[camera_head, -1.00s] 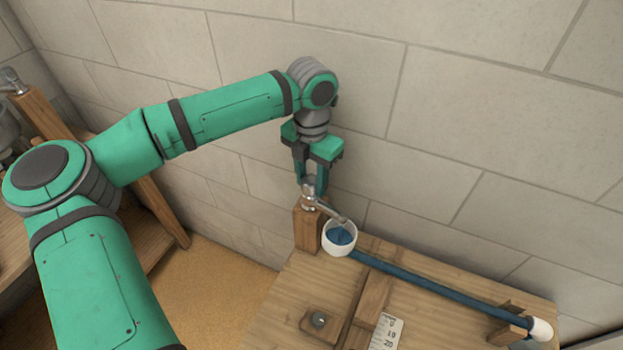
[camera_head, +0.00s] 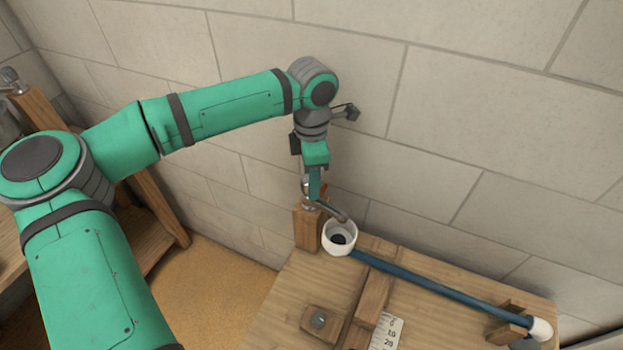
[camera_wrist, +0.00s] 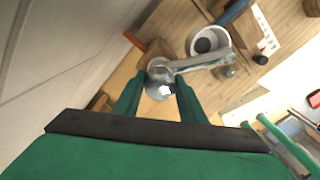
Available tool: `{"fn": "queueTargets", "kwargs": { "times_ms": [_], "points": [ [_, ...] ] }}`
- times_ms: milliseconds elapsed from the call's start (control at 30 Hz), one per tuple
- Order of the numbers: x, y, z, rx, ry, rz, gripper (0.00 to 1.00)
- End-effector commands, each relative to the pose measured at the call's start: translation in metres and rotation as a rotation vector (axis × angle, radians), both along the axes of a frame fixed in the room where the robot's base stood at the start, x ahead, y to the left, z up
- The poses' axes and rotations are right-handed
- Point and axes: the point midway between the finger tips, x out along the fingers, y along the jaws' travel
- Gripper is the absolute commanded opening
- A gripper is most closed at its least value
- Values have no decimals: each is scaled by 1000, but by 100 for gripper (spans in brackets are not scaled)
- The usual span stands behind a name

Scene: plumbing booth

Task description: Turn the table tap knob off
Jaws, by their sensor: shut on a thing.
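The table tap (camera_head: 338,213) is a metal tap on a wooden post (camera_head: 307,232). Its spout (camera_wrist: 200,62) points over a white cup (camera_head: 340,248), which also shows in the wrist view (camera_wrist: 222,40). My gripper (camera_head: 314,196) points down over the top of the tap and is shut on its knob. In the wrist view, my two green fingers (camera_wrist: 158,88) stand on either side of the round metal knob (camera_wrist: 160,74). The fingers hide part of the knob in the head view. The cup has a dark opening at its bottom, and I see no blue in it.
A blue pipe (camera_head: 440,287) runs from the cup across the wooden table (camera_head: 290,300) to a white end (camera_head: 541,329). A wooden block with a metal ball (camera_head: 319,319) and a ruler (camera_head: 386,332) lie in front. A block wall (camera_head: 450,130) stands close behind.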

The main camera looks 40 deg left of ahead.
Motion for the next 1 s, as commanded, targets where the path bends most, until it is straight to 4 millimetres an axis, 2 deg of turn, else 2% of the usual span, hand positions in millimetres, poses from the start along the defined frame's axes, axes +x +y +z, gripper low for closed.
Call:
{"fn": "queueTargets", "kwargs": {
  "times_ms": [567,600,667,1000],
  "points": [
    [-1,2,0,1,1,-31,15],
    [-1,2,0,2,2,-30,42],
    [-1,2,0,1,1,-30,56],
    [0,1,2,1,0,-32,56]
  ]
}}
